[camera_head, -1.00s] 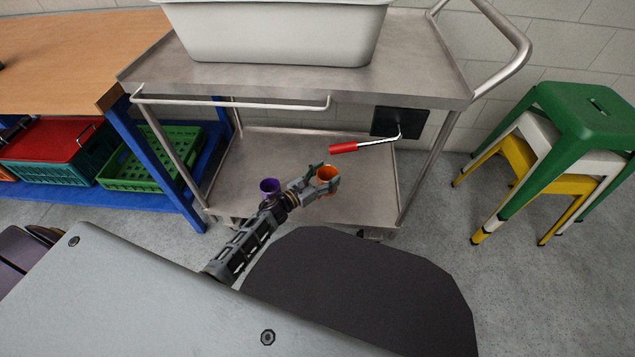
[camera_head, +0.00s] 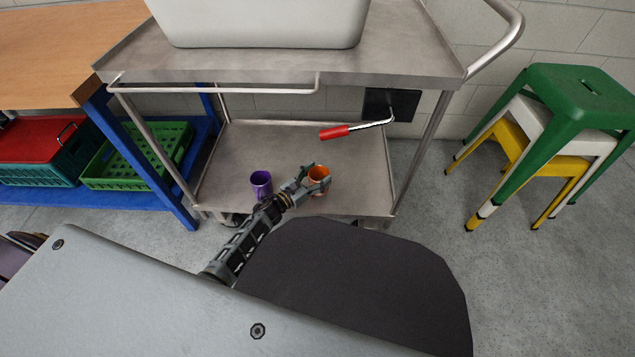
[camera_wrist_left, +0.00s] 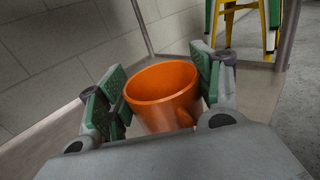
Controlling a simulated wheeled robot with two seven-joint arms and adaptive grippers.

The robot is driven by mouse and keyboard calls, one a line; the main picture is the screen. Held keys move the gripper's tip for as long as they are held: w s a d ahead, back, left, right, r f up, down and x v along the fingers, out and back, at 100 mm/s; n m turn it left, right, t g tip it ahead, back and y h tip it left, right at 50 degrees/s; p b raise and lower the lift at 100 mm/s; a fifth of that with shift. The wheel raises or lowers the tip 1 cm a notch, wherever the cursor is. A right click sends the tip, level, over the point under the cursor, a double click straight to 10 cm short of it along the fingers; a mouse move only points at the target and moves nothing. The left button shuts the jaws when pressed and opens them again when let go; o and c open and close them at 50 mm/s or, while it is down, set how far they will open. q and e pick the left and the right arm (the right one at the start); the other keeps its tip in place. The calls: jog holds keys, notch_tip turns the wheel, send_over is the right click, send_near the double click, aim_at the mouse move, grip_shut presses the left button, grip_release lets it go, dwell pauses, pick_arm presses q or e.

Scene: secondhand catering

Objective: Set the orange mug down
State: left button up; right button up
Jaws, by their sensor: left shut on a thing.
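The orange mug (camera_head: 318,176) is at the lower shelf (camera_head: 290,150) of the steel trolley, near its front edge. My left gripper (camera_head: 316,183) is shut on the orange mug, with a finger on each side of it. In the left wrist view the orange mug (camera_wrist_left: 163,95) is between the green-padded fingers (camera_wrist_left: 160,98), its opening facing up and tilted in the picture. Its underside is hidden, so I cannot tell whether it touches the shelf. My right gripper is not in view.
A purple cup (camera_head: 261,183) stands on the lower shelf left of the orange mug. A red-handled tool (camera_head: 345,131) shows above the shelf by a dark plate (camera_head: 391,105). The upper shelf (camera_head: 240,65) carries a pale tub (camera_head: 260,25). Stacked stools (camera_head: 560,110) stand right.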

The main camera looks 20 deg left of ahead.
pick_arm(q)
jog(key=shift+f+b, duration=1)
jog(key=shift+f, duration=0.85)
jog(key=o, duration=1.6)
jog(key=shift+f, duration=0.15)
jog(key=p+v, duration=0.3)
jog(key=v, duration=0.7)
jog(key=shift+s+a, duration=0.1)
jog(key=shift+s, duration=0.25)
jog(key=shift+s+a, duration=0.35)
jog(key=shift+s, duration=0.25)
jog(key=shift+r+n, duration=0.25)
jog(key=shift+n, duration=0.05)
